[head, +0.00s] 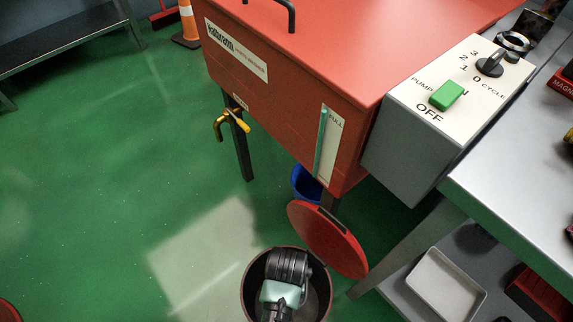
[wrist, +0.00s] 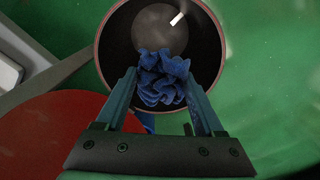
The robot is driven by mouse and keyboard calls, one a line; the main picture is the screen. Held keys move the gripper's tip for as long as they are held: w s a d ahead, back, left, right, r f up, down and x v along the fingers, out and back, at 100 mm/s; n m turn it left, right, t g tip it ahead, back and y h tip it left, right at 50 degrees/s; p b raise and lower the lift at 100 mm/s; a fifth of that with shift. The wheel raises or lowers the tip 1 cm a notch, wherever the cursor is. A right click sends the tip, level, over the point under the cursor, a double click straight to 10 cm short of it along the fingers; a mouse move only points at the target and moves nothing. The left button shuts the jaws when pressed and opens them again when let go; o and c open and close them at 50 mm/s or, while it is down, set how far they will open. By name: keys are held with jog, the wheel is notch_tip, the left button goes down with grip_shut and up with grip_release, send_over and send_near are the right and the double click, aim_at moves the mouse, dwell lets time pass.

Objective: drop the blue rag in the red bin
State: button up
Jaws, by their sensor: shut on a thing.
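The red bin (head: 247,291) stands on the floor at the bottom of the head view, with a dark inside and its round red lid (head: 328,240) swung open. My gripper (wrist: 163,76) is shut on the crumpled blue rag (wrist: 160,86), which bunches up between the two fingers in the wrist view. Behind the rag lies the open bin mouth, with its rim (wrist: 221,52) around it. The rag overlaps the near part of the opening. In the head view my wrist covers part of the bin, and the rag and fingertips are hidden.
A red parts washer (head: 285,95) with a grey control box (head: 405,150) stands behind the bin. A metal cart (head: 510,170) with a white tray (head: 446,287) on its lower shelf is at right. Green floor at left is mostly clear.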

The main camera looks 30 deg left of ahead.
notch_tip(320, 180, down, 6)
jog(key=b, duration=0.6)
jog(key=shift+r, duration=0.1)
jog(key=o, duration=1.3)
jog(key=shift+r, duration=0.1)
notch_tip(320, 180, up, 13)
jog(key=p, duration=0.7)
